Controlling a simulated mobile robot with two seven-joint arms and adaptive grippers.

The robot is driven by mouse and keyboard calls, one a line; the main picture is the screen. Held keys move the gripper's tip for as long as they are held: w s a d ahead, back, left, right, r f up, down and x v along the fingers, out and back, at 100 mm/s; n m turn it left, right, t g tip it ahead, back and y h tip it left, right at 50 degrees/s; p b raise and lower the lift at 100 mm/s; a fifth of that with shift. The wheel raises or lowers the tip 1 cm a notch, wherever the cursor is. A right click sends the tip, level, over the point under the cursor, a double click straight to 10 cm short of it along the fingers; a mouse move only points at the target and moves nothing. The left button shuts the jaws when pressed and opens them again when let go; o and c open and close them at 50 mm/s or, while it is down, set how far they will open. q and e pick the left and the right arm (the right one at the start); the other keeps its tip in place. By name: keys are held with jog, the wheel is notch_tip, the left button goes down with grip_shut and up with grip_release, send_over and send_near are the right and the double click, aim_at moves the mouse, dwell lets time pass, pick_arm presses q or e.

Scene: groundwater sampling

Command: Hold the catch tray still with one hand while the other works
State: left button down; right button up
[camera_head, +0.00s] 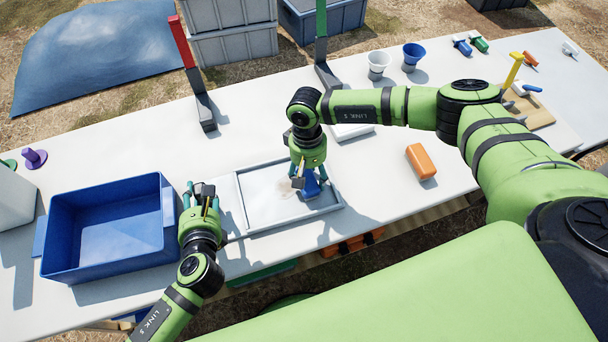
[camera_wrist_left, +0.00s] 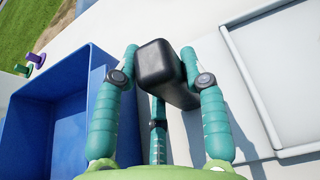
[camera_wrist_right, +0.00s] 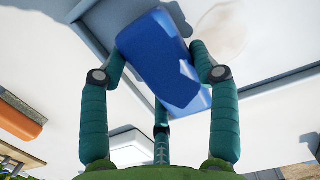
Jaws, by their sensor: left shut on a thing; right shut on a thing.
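The catch tray (camera_head: 262,212) is a shallow pale grey tray lying flat on the white table, with a faint brownish patch inside. My left gripper (camera_head: 204,198) is at the tray's left side, its teal fingers shut on a black block-like grip (camera_wrist_left: 158,75). Whether this grip joins the tray (camera_wrist_left: 250,85) cannot be told. My right gripper (camera_head: 309,178) is over the right part of the tray, pointing down, shut on a blue block (camera_wrist_right: 155,60). The block also shows in the head view (camera_head: 311,190), low over or touching the tray floor; its underside is hidden.
A large blue bin (camera_head: 105,225) stands close left of my left gripper. An orange block (camera_head: 421,161) lies right of the tray. Red (camera_head: 181,42) and green (camera_head: 321,30) uprights on dark bases, a white cup (camera_head: 378,62) and a blue cup (camera_head: 413,55) stand behind.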

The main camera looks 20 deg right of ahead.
jog(key=a, duration=0.7)
jog(key=shift+w+a, duration=0.15)
jog(key=shift+w, duration=0.35)
jog(key=shift+d, duration=0.35)
jog(key=shift+s+d, duration=0.1)
jog(key=shift+d, duration=3.35)
jog(key=shift+a, duration=3.6)
jog(key=shift+w+a+r, duration=0.1)
jog(key=shift+w+a, duration=0.1)
notch_tip(320, 180, up, 8)
